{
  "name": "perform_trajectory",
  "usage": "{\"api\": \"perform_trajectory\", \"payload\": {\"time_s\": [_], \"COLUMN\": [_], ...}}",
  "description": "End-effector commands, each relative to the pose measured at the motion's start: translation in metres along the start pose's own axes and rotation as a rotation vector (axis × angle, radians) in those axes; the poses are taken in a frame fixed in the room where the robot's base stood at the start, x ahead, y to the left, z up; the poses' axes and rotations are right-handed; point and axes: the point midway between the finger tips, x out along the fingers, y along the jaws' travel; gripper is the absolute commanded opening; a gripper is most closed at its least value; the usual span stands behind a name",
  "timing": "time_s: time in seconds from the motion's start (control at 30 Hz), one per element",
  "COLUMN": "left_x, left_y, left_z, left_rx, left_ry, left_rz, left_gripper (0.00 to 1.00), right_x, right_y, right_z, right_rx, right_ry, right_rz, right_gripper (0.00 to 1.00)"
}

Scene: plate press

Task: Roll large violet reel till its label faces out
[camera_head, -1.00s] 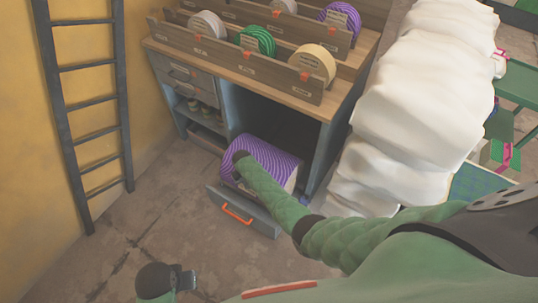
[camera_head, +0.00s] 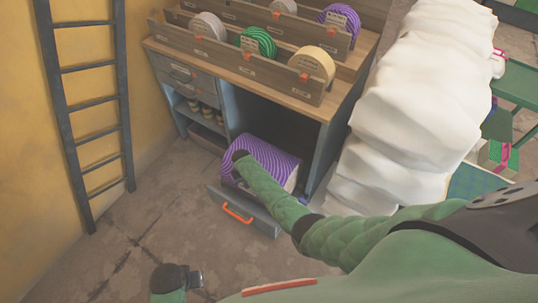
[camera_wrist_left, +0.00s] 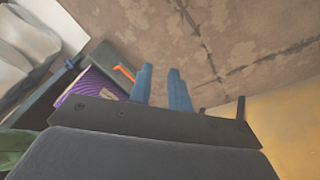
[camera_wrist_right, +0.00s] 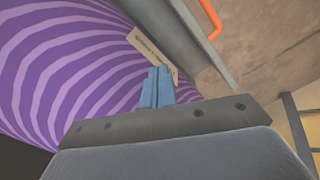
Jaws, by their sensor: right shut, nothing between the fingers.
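The large violet reel (camera_head: 270,158), with wavy lighter stripes, lies on its side in the low drawer (camera_head: 245,212) in front of the cabinet. It fills the upper left of the right wrist view (camera_wrist_right: 70,60). Its cream label (camera_wrist_right: 150,48) shows there near the drawer's grey wall, partly behind my fingertips. My right gripper (camera_wrist_right: 157,85) is shut and empty, with its tips at the reel by the label; contact is unclear. In the head view my right arm hides part of the reel. My left gripper (camera_wrist_left: 163,85) is open and empty, low over the floor, away from the reel.
The cabinet top (camera_head: 250,90) carries racks of smaller reels, including a green one (camera_head: 258,42) and a cream one (camera_head: 313,63). White sacks (camera_head: 410,110) are piled right of the cabinet. A ladder (camera_head: 95,110) stands at the left wall. The floor left of the drawer is clear.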

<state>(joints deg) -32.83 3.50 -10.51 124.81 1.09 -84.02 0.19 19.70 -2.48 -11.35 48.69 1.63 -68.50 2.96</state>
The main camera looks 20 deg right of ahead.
Motion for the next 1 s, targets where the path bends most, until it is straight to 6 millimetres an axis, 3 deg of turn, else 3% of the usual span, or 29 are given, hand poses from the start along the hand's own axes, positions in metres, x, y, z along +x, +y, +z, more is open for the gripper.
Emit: {"api": "perform_trajectory", "payload": {"time_s": [1.0], "left_x": [0.064], "left_y": [-0.007], "left_z": [0.01], "left_rx": [0.001], "left_ry": [-0.007], "left_rz": [-0.009], "left_gripper": [0.19], "right_x": [-0.015], "right_y": [-0.005], "right_z": [0.003], "right_rx": [0.0], "right_ry": [0.0], "right_rz": [0.0], "right_gripper": [0.0]}}
